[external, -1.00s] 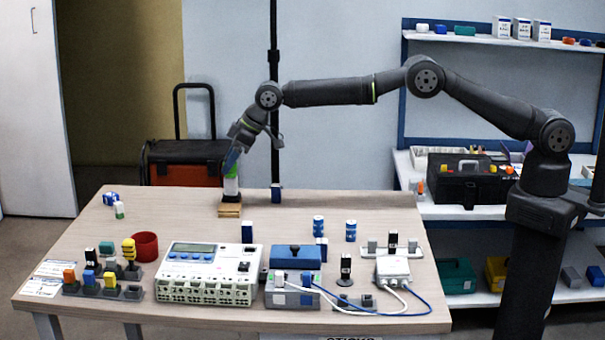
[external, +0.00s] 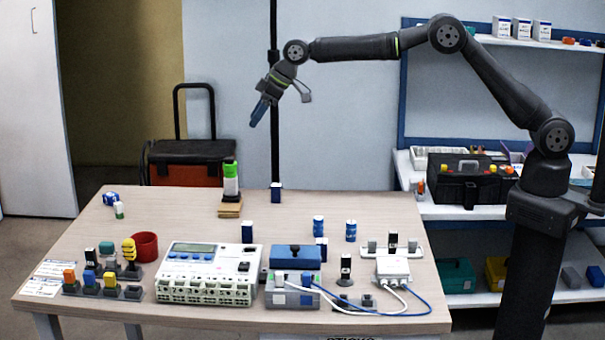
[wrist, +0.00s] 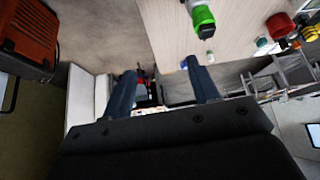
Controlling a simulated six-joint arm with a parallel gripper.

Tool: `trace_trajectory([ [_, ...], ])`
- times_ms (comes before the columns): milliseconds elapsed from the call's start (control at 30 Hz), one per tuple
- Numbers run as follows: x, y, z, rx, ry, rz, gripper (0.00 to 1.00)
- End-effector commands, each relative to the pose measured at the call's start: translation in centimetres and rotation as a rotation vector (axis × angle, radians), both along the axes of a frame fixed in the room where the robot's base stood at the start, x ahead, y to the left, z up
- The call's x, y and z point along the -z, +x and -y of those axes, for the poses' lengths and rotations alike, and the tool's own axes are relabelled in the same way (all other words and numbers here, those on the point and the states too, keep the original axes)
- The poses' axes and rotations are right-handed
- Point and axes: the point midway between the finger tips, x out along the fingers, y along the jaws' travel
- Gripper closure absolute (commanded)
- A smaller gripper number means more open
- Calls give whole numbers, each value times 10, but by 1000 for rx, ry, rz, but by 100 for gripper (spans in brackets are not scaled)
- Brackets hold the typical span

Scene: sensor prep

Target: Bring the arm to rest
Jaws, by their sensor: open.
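My gripper (external: 262,112) is in the air above the back of the table, tilted down and to the left. In the wrist view, its two blue fingers (wrist: 160,90) are apart with nothing held between them. A bottle-like object (external: 231,182) with a green top, a white middle and a dark base stands upright on a small wooden block (external: 230,210). It is below and left of my gripper and apart from it. Its green end (wrist: 203,18) also shows in the wrist view.
The wooden table (external: 170,215) holds a white instrument box (external: 208,275), a red cup (external: 145,246), a blue-topped box (external: 295,257) and several small coloured parts. A black and orange case (external: 187,165) stands behind the table. Shelves (external: 470,212) stand at right. The air around my gripper is clear.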

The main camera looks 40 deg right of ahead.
Motion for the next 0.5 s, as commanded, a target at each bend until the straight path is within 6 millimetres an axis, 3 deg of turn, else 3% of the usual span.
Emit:
trace_trajectory([
  [500,10,-79,-3,60,-4,-1,45],
])
